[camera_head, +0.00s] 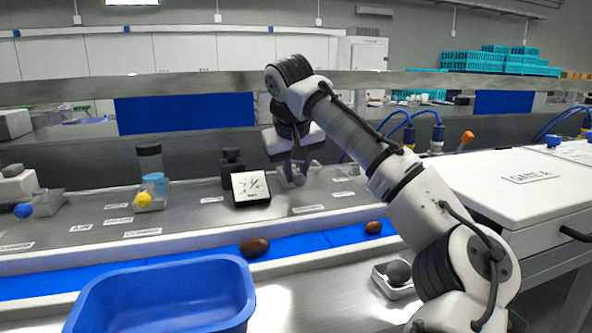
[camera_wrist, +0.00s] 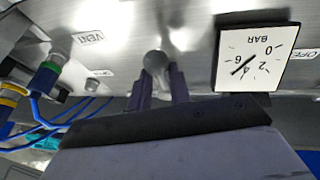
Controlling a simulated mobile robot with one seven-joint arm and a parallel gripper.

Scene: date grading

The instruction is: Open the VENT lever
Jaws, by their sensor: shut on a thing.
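The lever's grey ball knob (camera_wrist: 155,62) is between my gripper's fingertips in the wrist view, beside the black-framed gauge. The VENT label (camera_wrist: 88,37) lies on the steel panel to the left of the knob in that view. My gripper (camera_head: 293,170) is shut on the knob and reaches down to the panel just right of the gauge in the head view. The lever's arm and base are mostly hidden by the fingers and glare, so I cannot tell its angle.
The pressure gauge (camera_head: 250,187) stands close beside my gripper. A yellow-knobbed lever (camera_head: 143,200) and a blue-knobbed lever (camera_head: 24,210) are farther left. A blue tray (camera_head: 165,268) sits in front, and brown dates (camera_head: 255,247) lie on the blue belt. A white GATE box (camera_head: 525,180) is at right.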

